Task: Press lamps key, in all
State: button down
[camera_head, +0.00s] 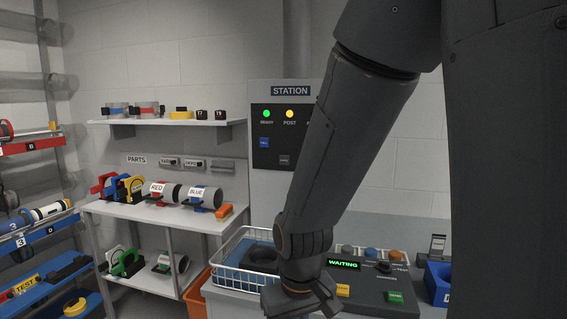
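The STATION panel (261,125) stands upright behind my arm. Its green lamp (267,113) and yellow lamp (290,113) are lit, and my arm hides its right part. Below them are a blue key (264,142) and a dark key (284,160), with lettering too small to read surely. The control box (365,287) shows WAITING on its display (344,264), with a yellow key (343,290) and a green key (395,297). I cannot tell which key is marked lamps. My gripper (303,302) points down left of the yellow key; its finger gap is unclear.
A white wire basket (238,277) with a dark item stands left of my gripper. A blue holder (438,283) stands right of the control box. Shelves (160,215) with labelled tube parts stand left. An orange bin (196,297) is below.

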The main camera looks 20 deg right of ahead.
aim_at(284, 159)
jog(key=z, duration=2.85)
jog(key=k, duration=1.05)
jog(key=u, duration=1.2)
jog(key=i, duration=1)
